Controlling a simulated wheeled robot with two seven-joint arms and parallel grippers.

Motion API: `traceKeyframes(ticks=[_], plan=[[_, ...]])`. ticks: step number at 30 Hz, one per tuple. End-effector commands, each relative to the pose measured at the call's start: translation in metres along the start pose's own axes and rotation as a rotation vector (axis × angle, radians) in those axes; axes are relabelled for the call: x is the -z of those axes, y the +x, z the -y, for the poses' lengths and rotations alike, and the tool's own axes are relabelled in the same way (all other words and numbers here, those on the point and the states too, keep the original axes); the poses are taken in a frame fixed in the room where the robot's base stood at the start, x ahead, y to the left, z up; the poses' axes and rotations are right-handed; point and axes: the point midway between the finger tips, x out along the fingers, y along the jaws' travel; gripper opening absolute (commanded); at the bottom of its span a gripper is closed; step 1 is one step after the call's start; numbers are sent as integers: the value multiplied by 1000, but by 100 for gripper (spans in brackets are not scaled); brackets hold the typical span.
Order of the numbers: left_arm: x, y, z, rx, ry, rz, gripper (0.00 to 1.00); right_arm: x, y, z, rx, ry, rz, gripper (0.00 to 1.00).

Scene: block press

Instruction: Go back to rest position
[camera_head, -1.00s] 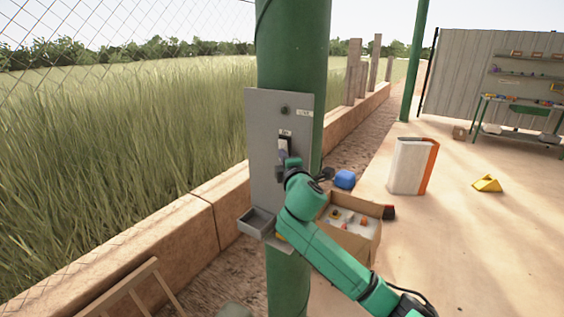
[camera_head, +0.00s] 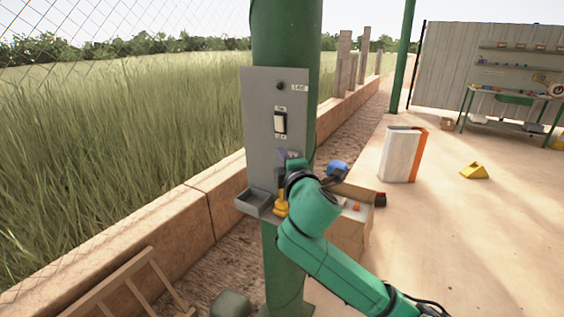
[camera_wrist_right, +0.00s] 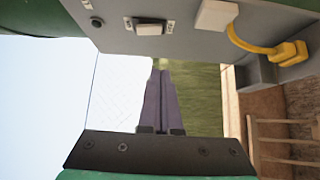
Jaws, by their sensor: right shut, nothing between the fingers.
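My right gripper (camera_head: 281,156) is in front of the grey panel (camera_head: 262,150) on the green post, just below the rocker switch (camera_head: 280,122). In the right wrist view its two purple fingers (camera_wrist_right: 160,100) are together with nothing between them. The panel (camera_wrist_right: 120,35) and switch (camera_wrist_right: 150,28) are at the top of that view, apart from the fingertips. My green right arm reaches in from the lower right and hides part of the panel's lower right. My left gripper is in neither view.
A small grey tray (camera_head: 254,203) and a yellow plug (camera_head: 281,204) are low on the panel. A cardboard box (camera_head: 349,235) stands behind my right arm. A white and orange box (camera_head: 398,155) and a yellow block (camera_head: 474,171) are on the open floor at right.

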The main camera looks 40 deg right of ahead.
Motion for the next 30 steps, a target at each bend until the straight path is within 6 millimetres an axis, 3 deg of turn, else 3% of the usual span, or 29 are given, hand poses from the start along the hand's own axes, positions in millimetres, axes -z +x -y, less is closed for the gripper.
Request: traceKeyframes(ticks=[6, 17, 20, 23, 24, 27, 30], plan=[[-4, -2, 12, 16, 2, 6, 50, 0, 0, -1, 0, 0, 0, 0], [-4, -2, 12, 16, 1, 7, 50, 1, 0, 6, 16, 13, 0, 0], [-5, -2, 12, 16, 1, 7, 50, 4, -4, 45, 123, 95, 4, 0], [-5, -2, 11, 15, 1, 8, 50, 13, -24, 121, 340, 261, 34, 0], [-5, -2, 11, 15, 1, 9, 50, 18, -37, 155, 442, 337, 59, 0], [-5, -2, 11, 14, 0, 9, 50, 30, -77, 224, 667, 502, 132, 0], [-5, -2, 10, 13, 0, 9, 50, 41, -118, 272, 848, 627, 213, 0]])
